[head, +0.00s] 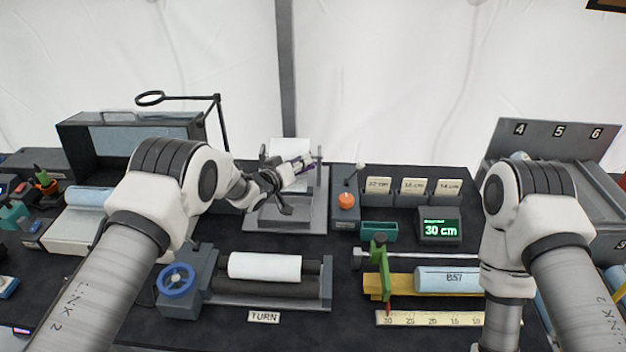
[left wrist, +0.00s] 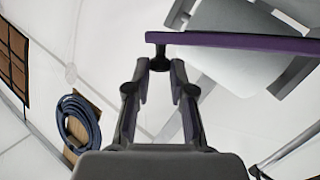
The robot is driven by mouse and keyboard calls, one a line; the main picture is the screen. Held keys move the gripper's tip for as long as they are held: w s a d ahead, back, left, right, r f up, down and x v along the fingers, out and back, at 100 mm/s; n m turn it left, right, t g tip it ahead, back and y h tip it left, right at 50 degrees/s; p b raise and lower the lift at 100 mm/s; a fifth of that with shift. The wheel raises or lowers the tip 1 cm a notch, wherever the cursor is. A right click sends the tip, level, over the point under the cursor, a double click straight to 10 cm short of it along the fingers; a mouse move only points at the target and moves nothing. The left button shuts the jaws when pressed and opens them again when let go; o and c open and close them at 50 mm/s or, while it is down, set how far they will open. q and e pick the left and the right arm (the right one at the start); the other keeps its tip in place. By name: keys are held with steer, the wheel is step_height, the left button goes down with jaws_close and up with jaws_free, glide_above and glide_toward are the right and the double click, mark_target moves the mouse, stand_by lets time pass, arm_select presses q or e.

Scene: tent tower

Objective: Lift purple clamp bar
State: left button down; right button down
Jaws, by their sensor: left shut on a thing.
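The purple clamp bar (left wrist: 235,43) crosses the upper right of the left wrist view, with a small dark knob under its left end. My left gripper (left wrist: 160,66) is shut on that knob. In the head view my left gripper (head: 272,182) is at the grey stand (head: 262,213) at the back middle. Only a small purple part of the bar (head: 318,165) shows there, beside a white sheet (head: 290,148). The gripper and arm partly hide the bar. My right gripper is out of view; only its arm shows.
An orange ball (head: 346,200) and a row of labelled cards (head: 414,187) stand right of the stand. A green display (head: 440,228) reads 30 cm. A roller unit with a blue wheel (head: 175,281) is in front.

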arm_select(q)
steer(key=a+r+n+t+b, duration=0.3)
steer(key=a+n+b, duration=0.2)
steer(key=a, duration=0.3)
steer(key=a+r+n+t+h+b, duration=0.1)
steer(key=a+r+n+t+b, duration=0.2)
steer(key=a+n+b, duration=0.3)
steer(key=shift+a+n, duration=0.5)
steer(key=shift+a, duration=0.55)
steer(key=shift+r, duration=0.1)
steer(key=c, duration=1)
jaws_free()
steer(key=shift+w, duration=0.1)
steer(key=shift+w+d+f, duration=0.1)
steer(key=shift+f, duration=0.2)
